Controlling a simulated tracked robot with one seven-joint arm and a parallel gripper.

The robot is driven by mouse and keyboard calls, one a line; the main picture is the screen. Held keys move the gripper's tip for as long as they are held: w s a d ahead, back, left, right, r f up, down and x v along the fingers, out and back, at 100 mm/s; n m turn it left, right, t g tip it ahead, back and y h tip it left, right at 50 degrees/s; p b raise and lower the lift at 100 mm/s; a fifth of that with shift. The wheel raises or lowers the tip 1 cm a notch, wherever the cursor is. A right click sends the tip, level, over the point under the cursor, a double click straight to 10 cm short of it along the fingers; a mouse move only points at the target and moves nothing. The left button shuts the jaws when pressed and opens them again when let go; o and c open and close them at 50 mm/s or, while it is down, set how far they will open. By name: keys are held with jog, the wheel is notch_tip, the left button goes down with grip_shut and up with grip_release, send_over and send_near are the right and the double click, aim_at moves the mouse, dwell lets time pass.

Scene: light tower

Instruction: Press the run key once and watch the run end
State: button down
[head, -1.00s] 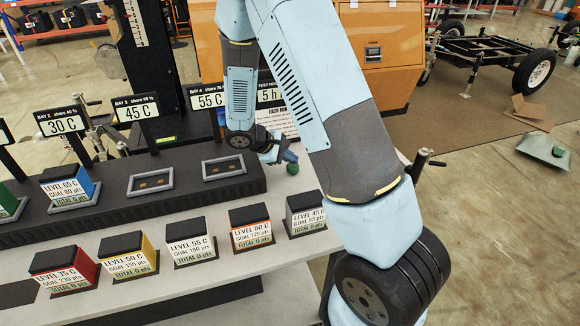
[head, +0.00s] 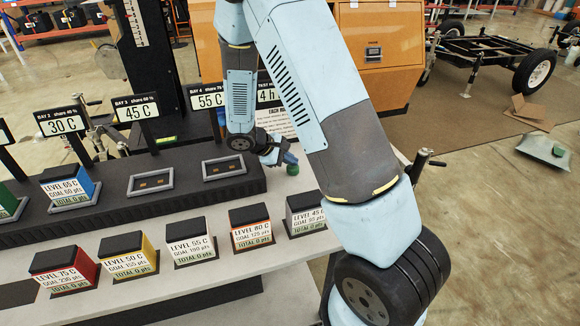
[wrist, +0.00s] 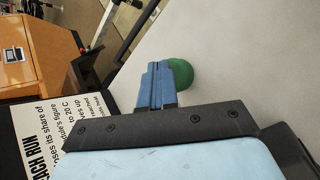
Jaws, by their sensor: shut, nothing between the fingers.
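The green round run key (head: 292,170) stands on the pale table top right of the dark rack. It also shows in the wrist view (wrist: 181,75), partly hidden behind my fingers. My gripper (head: 284,157) is shut and empty, close to the key. In the wrist view its blue fingers (wrist: 157,84) overlap the key's near left side; I cannot tell whether they touch it. The black sign behind (head: 268,96) reads "4 h", partly covered by my arm.
The dark rack (head: 110,211) holds a blue module (head: 68,187) marked 65 C and two empty bays. Several modules, including a red one (head: 64,270), stand in front, their totals reading 0 pts. A printed "each run" board (wrist: 45,130) stands near the key.

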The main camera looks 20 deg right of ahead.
aim_at(290, 167)
jog(key=shift+f, duration=0.15)
dwell(0.5)
jog(key=shift+r, duration=1)
jog(key=shift+r, duration=2.5)
